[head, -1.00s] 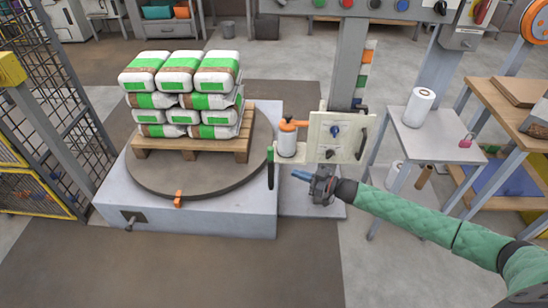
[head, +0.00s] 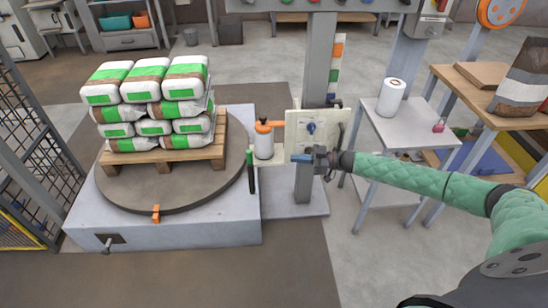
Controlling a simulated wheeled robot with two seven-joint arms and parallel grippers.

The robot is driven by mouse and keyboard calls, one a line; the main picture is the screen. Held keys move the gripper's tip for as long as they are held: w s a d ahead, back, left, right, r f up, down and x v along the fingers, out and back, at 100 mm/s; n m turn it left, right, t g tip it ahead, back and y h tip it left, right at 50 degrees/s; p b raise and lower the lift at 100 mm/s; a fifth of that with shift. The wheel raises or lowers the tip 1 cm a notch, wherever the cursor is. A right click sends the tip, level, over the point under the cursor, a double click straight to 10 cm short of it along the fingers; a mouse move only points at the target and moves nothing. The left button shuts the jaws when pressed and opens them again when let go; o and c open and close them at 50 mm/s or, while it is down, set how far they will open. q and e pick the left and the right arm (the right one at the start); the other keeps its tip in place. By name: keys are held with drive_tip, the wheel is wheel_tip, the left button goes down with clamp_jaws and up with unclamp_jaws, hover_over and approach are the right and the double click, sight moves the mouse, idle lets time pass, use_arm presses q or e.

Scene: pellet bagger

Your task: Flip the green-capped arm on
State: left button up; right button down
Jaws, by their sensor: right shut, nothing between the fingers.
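The green-capped arm (head: 252,172) is a dark, thin bar with a green top. It hangs upright at the left side of the wrapper's carriage, beside the white film roll (head: 264,145) with its orange top. My right gripper (head: 299,158) is shut and empty, its blue fingertips pointing left. It is in front of the lower part of the cream carriage panel (head: 301,128), to the right of the green-capped arm and apart from it. My left gripper is not in view.
A turntable (head: 160,198) carries a pallet (head: 168,160) of stacked white and green bags at left. A grey post (head: 319,70) stands behind the panel. A small grey table (head: 415,132) with a white roll (head: 391,97) is at right. Floor in front is clear.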

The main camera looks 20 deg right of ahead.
sight(251, 161)
drive_tip(key=x, duration=1.3)
drive_tip(key=shift+w+a, duration=0.15)
drive_tip(key=shift+a, duration=0.1)
drive_tip(key=shift+a+p, duration=0.1)
drive_tip(key=shift+p, duration=0.25)
